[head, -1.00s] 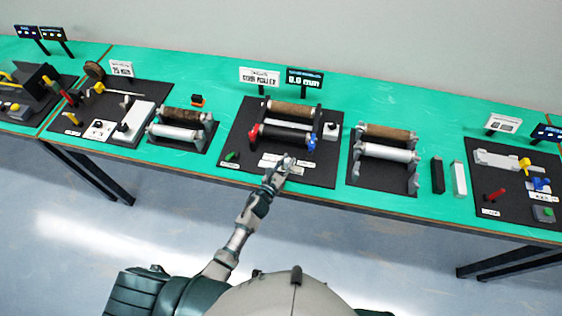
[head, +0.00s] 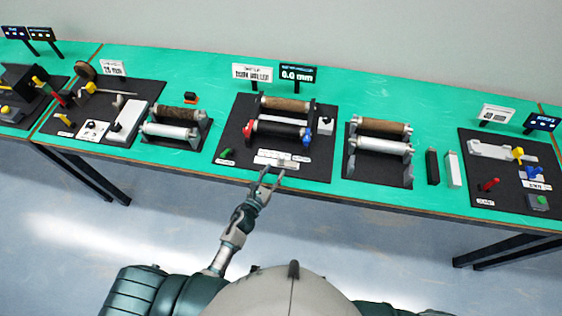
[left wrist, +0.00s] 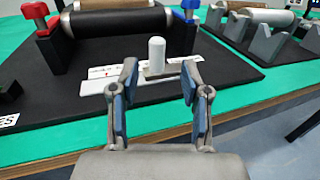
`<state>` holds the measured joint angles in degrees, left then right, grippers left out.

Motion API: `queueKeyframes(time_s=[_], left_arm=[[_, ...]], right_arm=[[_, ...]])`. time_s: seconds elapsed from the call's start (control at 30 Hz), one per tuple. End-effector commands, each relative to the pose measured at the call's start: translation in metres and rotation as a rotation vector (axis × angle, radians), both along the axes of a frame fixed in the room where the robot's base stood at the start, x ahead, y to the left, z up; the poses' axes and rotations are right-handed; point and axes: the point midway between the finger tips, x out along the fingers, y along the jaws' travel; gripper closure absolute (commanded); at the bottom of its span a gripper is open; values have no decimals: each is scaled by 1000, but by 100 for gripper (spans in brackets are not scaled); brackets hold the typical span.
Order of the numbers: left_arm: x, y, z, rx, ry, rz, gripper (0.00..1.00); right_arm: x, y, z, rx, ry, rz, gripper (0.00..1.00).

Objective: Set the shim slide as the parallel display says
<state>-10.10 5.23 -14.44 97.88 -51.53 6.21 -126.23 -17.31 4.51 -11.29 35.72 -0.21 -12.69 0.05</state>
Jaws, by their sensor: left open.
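The shim slide shows in the left wrist view as an upright white peg (left wrist: 156,52) on a small grey block, on a white scale strip (left wrist: 100,84) with a red mark. In the head view the white strip (head: 276,160) lies at the front of the middle black board. The parallel display (head: 298,76) behind that board reads 0.0 mm. My left gripper (head: 270,178) is open and empty at the board's front edge. In the left wrist view its fingers (left wrist: 160,70) stand on either side of the peg's line, nearer to me and apart from it.
Behind the strip, a black roller (head: 278,130) sits between a red knob (head: 249,129) and a blue knob (head: 306,135). A green part (head: 227,153) is at the board's left front. A roller stand (head: 382,150) is to the right. Bare floor lies before the table.

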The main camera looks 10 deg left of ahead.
Motion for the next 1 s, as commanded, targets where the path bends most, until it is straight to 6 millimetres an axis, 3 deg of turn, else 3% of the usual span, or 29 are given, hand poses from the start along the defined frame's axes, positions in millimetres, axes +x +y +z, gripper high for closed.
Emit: queueKeyframes(time_s=[0.1, 0.3, 0.9, 1.0], left_arm=[[-22, 7, -1, 0, 3, 0, 53], [-41, 13, -1, 1, 2, -1, 53], [-42, 14, 0, -2, 2, 1, 53], [-42, 23, 1, -75, 41, 43, 53]], right_arm=[[0, -1, 0, 0, 0, 1, 100], [0, -1, 0, 0, 0, 1, 100], [0, 0, 0, 1, 0, 0, 100], [0, 1, 0, 2, 0, 0, 100]])
